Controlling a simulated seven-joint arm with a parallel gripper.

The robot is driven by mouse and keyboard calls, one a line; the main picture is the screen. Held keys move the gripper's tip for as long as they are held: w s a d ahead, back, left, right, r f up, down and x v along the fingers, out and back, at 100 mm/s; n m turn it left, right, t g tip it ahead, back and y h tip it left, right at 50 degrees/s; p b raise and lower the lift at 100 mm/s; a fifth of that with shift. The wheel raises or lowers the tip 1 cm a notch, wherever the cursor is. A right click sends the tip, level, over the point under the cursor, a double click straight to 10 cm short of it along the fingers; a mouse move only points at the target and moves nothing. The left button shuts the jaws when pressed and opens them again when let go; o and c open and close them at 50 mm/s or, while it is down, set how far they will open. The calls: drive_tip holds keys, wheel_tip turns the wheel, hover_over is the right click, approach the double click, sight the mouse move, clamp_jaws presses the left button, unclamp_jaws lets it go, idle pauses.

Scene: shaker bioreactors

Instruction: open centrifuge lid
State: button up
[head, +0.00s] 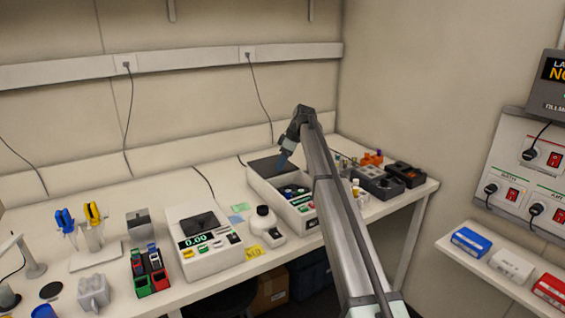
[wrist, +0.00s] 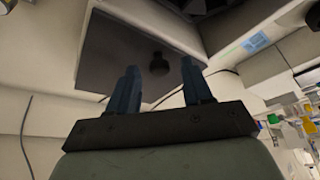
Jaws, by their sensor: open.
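The centrifuge is a white box (head: 256,181) on the bench in the head view. Its dark grey lid panel (head: 268,163) lies over the back part. A dark round well with small coloured items (head: 293,191) shows uncovered in front of the panel. In the wrist view the lid (wrist: 110,60) fills the middle, with a black round knob (wrist: 158,62) on it. My gripper (head: 282,162) is over the centrifuge, pointing down. Its blue fingers (wrist: 160,66) are open, and the knob appears between them in the picture. I see no contact; the remaining gap in depth is unclear.
A white balance (head: 205,250) and a white round-topped device (head: 264,222) stand left of the centrifuge. Dark block devices (head: 378,183) stand close on its right. The wall is behind the bench (head: 110,215).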

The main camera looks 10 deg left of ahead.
drive_tip(key=v, duration=1.3)
drive_tip(key=shift+d+r, duration=0.2)
drive_tip(key=shift+r, duration=0.1)
